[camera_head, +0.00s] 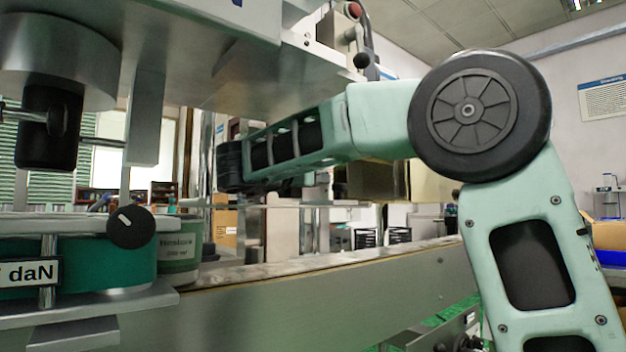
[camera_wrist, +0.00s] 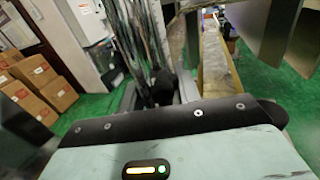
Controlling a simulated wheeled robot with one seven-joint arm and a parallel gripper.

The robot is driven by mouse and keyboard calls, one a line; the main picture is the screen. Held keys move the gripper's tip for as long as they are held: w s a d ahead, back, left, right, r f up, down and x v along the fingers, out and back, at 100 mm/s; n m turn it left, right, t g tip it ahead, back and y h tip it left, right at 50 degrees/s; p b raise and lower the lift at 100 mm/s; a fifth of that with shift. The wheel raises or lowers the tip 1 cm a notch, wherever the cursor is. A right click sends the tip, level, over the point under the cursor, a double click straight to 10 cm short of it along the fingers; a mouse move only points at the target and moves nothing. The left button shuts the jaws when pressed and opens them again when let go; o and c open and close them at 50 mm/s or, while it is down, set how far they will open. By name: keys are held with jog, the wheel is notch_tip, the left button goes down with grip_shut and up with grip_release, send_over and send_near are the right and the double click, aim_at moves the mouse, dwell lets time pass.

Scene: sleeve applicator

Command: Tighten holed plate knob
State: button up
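A round black knob (camera_head: 131,227) with a short white mark sits at the end of a grey metal bar above the teal part of the machine, at the left of the head view. A second dark knob (camera_head: 58,122) is higher up, under the grey machine body. I cannot tell which one is the holed plate knob. My gripper's pale housing with a dark edge fills the bottom of the wrist view (camera_wrist: 180,125).
A conveyor (camera_head: 330,267) runs across the middle, with a labelled green-and-white container (camera_head: 180,246) on it beside the black knob. The grey machine body (camera_head: 225,55) overhangs my arm. The wrist view shows stacked cardboard boxes (camera_wrist: 40,75) at left and green floor.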

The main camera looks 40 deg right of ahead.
jog(key=shift+m+g+h, duration=0.4)
jog(key=shift+m+g, duration=1)
jog(key=shift+g, duration=0.8)
jog(key=shift+s+m+g, duration=0.15)
jog(key=shift+m+g, duration=0.35)
jog(key=shift+g, duration=0.25)
jog(key=shift+s+m+g, duration=0.15)
jog(key=shift+m+g, duration=0.35)
jog(key=shift+g, duration=0.25)
jog(key=o, duration=1)
jog(key=shift+w+a+p, duration=0.3)
jog(key=shift+a+p, duration=0.45)
jog(key=shift+a, duration=2.15)
jog(key=shift+w+a+p, duration=0.25)
jog(key=shift+a+p, duration=0.5)
jog(key=shift+a, duration=2.1)
jog(key=shift+w+a+p, duration=0.3)
jog(key=shift+a+p, duration=0.45)
jog(key=shift+a, duration=2.15)
